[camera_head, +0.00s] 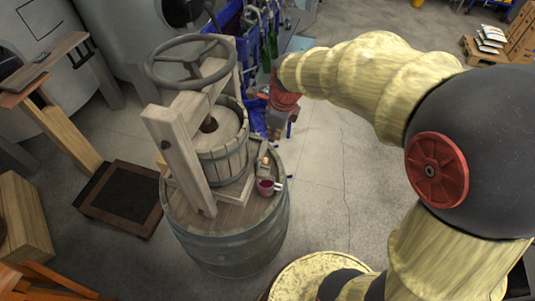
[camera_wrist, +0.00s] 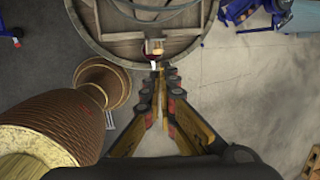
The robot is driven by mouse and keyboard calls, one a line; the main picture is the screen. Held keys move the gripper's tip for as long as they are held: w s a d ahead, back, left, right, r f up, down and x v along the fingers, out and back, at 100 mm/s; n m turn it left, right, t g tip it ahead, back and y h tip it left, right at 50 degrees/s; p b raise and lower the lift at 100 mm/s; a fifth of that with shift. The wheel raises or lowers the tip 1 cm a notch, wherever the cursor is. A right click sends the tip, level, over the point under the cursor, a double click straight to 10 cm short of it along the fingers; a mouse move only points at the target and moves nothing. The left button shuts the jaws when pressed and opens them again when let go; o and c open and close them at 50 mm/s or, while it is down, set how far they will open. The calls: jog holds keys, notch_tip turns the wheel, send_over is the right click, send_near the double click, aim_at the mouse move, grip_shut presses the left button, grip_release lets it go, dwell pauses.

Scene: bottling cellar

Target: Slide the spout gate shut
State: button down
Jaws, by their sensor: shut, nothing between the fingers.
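A wooden press (camera_head: 222,150) with a dark handwheel (camera_head: 188,62) stands on an upright barrel (camera_head: 230,245). Its small wooden spout (camera_head: 263,166) sticks out at the right, with a dark red cup (camera_head: 267,188) just below it on the barrel top. The spout also shows small at the barrel's edge in the wrist view (camera_wrist: 154,44). The gate is too small to tell open from shut. My gripper (camera_wrist: 160,70) is shut and empty, its fingertips pointing toward the spout and appearing just short of it in the picture. In the head view its fingertips are hard to make out.
Blue equipment (camera_head: 232,25) stands behind the press. A dark low platform (camera_head: 120,195) and a wooden crate (camera_head: 22,215) are at the left, below steel tanks (camera_head: 45,110). Stacked boxes (camera_head: 520,40) sit at the far right. The floor right of the barrel is clear.

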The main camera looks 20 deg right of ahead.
jog(key=shift+f, duration=0.15)
jog(key=x, duration=1.3)
jog(key=shift+f, duration=0.4)
jog(key=shift+w, duration=0.15)
jog(key=x, duration=0.2)
jog(key=b+x, duration=0.1)
jog(key=shift+s+f+b, duration=0.3)
jog(key=shift+s+f, duration=0.05)
jog(key=shift+f, duration=0.1)
jog(key=shift+r, duration=0.15)
jog(key=shift+d, duration=0.1)
